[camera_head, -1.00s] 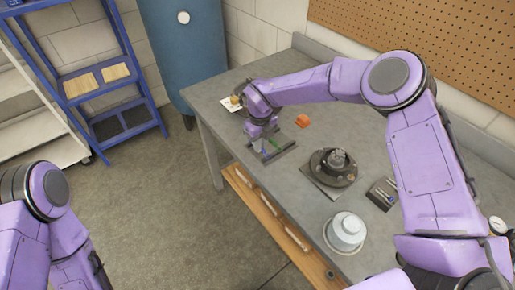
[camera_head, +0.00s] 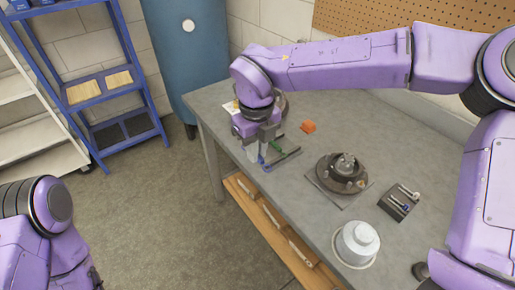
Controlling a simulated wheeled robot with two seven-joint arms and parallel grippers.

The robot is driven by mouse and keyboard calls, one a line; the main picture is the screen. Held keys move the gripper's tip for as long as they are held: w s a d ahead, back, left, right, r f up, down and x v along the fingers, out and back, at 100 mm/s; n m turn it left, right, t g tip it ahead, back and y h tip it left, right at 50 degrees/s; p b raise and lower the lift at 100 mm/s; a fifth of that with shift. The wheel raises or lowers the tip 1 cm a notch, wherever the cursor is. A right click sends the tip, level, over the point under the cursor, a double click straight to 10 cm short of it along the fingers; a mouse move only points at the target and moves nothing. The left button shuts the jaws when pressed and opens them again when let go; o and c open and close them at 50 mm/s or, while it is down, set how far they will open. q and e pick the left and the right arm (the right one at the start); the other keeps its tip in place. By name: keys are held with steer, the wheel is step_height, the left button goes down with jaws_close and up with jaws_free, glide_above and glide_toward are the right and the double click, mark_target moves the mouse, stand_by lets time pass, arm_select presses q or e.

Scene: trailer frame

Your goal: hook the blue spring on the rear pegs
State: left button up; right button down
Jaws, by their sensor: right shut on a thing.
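My right gripper (camera_head: 259,151) points down at the dark tray (camera_head: 288,158) near the table's left front edge. It is shut on the blue spring (camera_head: 262,160), of which only a small blue piece shows by the fingertips. I cannot tell whether the spring still touches the tray. A green spring (camera_head: 278,147) lies beside the gripper at the tray. The round dark brake assembly (camera_head: 343,173) lies on a square plate to the right; its pegs are too small to tell apart. My left gripper is out of view; only the left arm shows at lower left.
A light grey drum (camera_head: 356,242) stands at the table's front right. A small dark tray with metal tools (camera_head: 400,202) lies right of the assembly. The grey tabletop (camera_head: 330,125) is clear between these things.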

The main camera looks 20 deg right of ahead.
steer(key=shift+s+a+r, duration=0.2)
steer(key=shift+s+r, duration=0.05)
steer(key=shift+s, duration=0.15)
step_height(320, 180, up, 3)
steer(key=p, duration=0.3)
steer(key=shift+s+r, duration=0.15)
